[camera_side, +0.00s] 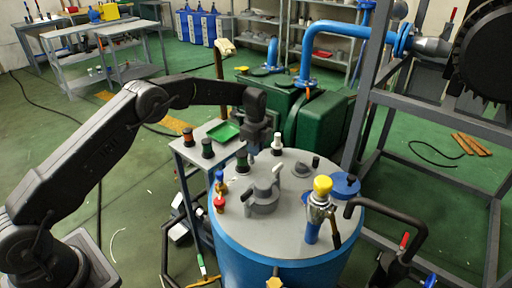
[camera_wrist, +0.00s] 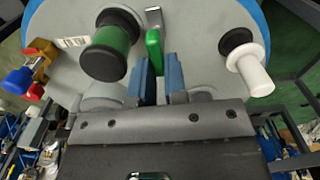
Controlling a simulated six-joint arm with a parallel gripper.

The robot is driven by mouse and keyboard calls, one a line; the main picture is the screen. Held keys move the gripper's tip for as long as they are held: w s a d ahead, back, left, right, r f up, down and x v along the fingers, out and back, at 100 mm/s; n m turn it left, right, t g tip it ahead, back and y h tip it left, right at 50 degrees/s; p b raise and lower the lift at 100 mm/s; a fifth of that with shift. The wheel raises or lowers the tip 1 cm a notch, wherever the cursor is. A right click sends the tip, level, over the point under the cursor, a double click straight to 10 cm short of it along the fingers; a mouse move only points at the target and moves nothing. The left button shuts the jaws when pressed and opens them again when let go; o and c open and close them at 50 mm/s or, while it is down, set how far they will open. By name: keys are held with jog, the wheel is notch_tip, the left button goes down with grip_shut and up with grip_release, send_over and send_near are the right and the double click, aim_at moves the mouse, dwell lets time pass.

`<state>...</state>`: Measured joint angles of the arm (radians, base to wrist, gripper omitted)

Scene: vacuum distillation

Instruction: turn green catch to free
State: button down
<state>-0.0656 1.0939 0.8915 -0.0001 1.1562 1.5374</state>
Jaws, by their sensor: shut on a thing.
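The green catch (camera_wrist: 154,48) shows in the wrist view as a small green lever beside a grey metal bracket (camera_wrist: 154,20) on the grey lid (camera_wrist: 205,30). My gripper (camera_wrist: 162,66) has its two blue-grey fingers closed on the catch, which reaches down between the fingertips. In the side view my gripper (camera_side: 258,146) is low over the back left part of the lid, and the catch is hidden there.
A black knob with a green band (camera_wrist: 112,45) stands close left of my fingers. A white-handled knob (camera_wrist: 248,65) stands to the right. A valve with red and blue caps (camera_side: 219,190) and a yellow-topped fitting (camera_side: 322,186) also stand on the lid.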

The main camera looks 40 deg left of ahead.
jog(key=shift+m, duration=0.6)
jog(key=c, duration=1.2)
grip_release()
jog(key=shift+o, duration=0.2)
